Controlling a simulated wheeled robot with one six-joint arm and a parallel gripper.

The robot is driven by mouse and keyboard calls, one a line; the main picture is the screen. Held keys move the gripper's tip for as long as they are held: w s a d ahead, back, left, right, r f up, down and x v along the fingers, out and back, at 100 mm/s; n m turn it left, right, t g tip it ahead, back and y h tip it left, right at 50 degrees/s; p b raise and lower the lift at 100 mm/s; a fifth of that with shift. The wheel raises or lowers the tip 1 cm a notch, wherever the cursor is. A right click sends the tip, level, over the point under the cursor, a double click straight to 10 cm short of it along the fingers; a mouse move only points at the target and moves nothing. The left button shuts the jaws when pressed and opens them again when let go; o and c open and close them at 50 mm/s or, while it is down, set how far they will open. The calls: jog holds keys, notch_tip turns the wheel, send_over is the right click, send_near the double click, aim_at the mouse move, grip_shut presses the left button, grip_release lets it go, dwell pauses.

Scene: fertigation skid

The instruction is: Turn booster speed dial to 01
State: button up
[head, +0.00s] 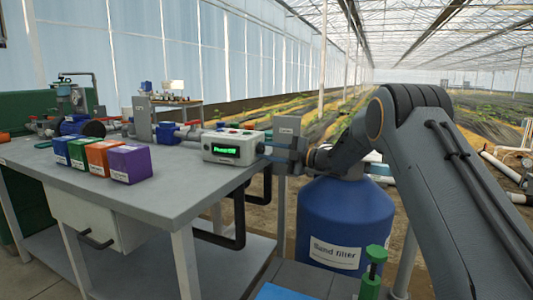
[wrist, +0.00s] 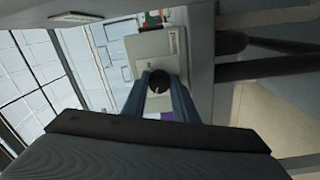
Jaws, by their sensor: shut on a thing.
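The controller box (head: 232,147) is a pale box with a dark display (head: 221,150) showing green text, too small to read surely. It stands near the right end of the grey bench. My gripper (head: 267,152) reaches its right end from the right. In the wrist view, the blue fingers of my gripper (wrist: 159,82) are closed around a round black dial (wrist: 158,86) on the end face of the box (wrist: 153,48). The dial's marks cannot be made out, and its sides are hidden by the fingers.
Blue, green, orange and purple (head: 123,163) boxes stand on the bench (head: 165,190), left of the controller. A blue sand filter tank (head: 343,215) stands below my arm. The bench's front middle is clear.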

dwell(0.4)
jog(key=o, duration=1.1)
jog(key=shift+d, duration=0.1)
jog(key=p+v, duration=0.1)
jog(key=v, duration=0.6)
jog(key=shift+s+d, duration=0.15)
jog(key=shift+d, duration=0.15)
